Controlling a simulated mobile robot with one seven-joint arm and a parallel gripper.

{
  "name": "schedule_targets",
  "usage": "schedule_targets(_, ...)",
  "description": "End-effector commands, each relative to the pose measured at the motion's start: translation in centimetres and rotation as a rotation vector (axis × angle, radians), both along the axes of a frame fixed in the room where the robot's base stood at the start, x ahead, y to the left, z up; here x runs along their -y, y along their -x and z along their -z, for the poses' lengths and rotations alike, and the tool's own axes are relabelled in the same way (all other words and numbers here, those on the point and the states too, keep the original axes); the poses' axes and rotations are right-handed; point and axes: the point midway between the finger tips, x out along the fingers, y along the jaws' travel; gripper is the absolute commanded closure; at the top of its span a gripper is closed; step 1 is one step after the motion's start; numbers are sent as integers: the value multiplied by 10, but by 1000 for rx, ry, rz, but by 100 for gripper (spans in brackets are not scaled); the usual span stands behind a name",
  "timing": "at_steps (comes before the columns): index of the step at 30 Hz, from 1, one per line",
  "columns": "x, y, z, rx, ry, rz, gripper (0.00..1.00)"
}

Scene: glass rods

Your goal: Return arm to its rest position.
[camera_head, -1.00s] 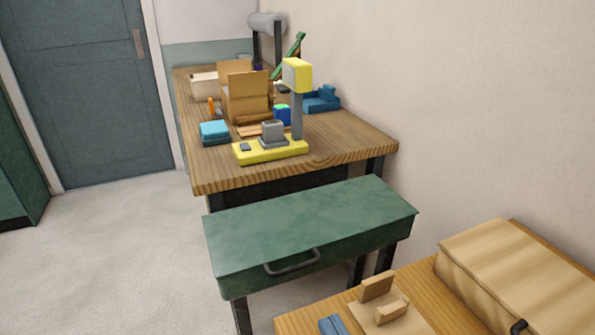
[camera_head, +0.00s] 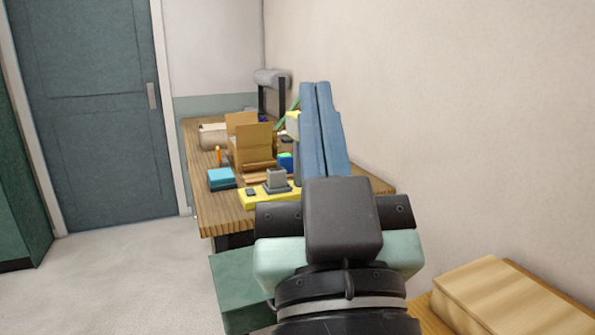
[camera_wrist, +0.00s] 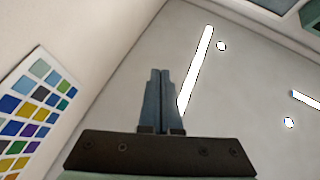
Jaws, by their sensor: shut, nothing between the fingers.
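My gripper (camera_head: 317,90) has come into the head view at the middle right, its two long blue fingers pointing up and lying side by side, shut with nothing between them. My wrist and arm fill the lower middle of that view and hide part of the bench behind. In the wrist view the same fingers (camera_wrist: 159,75) point up, close together and empty. That camera faces the ceiling (camera_wrist: 145,40) and the upper walls.
A wooden bench (camera_head: 213,219) behind my arm carries a yellow-based device (camera_head: 262,198), a cardboard box (camera_head: 252,147) and a teal block (camera_head: 221,179). A green cabinet (camera_head: 236,285) stands in front. A wooden box (camera_head: 520,300) is at lower right. Floor at left is clear.

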Motion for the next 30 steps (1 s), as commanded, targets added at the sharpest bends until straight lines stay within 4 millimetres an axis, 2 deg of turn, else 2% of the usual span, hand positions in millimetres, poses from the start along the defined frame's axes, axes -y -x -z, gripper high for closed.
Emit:
schedule_targets(1, -7, 11, -26, 75, -12, 3, 100)
schedule_targets(5, -19, 44, -79, 247, -54, 15, 100)
schedule_targets(6, -16, 39, -93, 227, -54, 20, 100)
schedule_targets(14, -15, 37, -155, 218, -51, 22, 100)
schedule_targets(21, -15, 37, -225, 216, -50, 22, 100)
schedule_targets(25, -15, 36, -250, 215, -50, 22, 100)
schedule_targets(30, -15, 36, -263, 215, -50, 22, 100)
